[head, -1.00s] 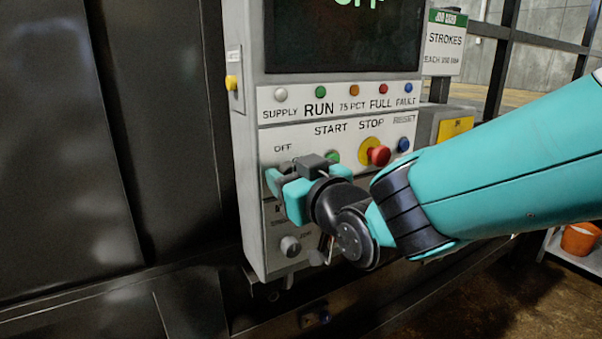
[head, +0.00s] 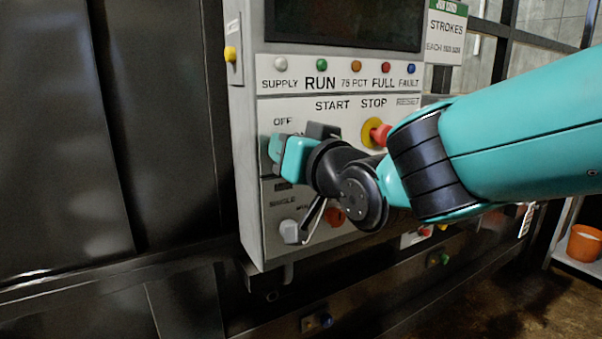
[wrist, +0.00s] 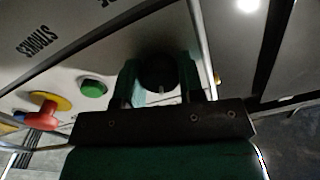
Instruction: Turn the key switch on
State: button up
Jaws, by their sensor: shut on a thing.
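The key switch (wrist: 158,72) is a dark round knob with a small pale tip, seen in the wrist view between my two green fingers. In the head view my gripper hides it, below the OFF label on the grey control panel (head: 252,190). My gripper (head: 285,155) is at the panel face and shut on the key switch; in the wrist view its fingers (wrist: 158,78) stand on both sides of it. I cannot read the key's exact angle.
The green start button (wrist: 92,88) and red stop button (head: 380,134) on its yellow ring are beside my gripper. A grey selector knob (head: 290,231) is below. Indicator lamps and a dark screen (head: 345,22) are above. An orange bucket (head: 584,243) stands far right.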

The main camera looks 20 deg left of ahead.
jog(key=m+b, duration=0.1)
jog(key=b, duration=0.1)
jog(key=m+b, duration=0.2)
jog(key=shift+f+m, duration=0.3)
jog(key=m+b, duration=0.3)
jog(key=b, duration=0.1)
jog(key=shift+r+m, duration=0.25)
jog(key=shift+m, duration=0.15)
jog(key=shift+r, duration=0.1)
jog(key=o, duration=0.9)
jog(key=shift+s+d, duration=0.1)
jog(key=b+v, duration=0.5)
jog(key=v, duration=1.2)
jog(key=shift+s, duration=0.2)
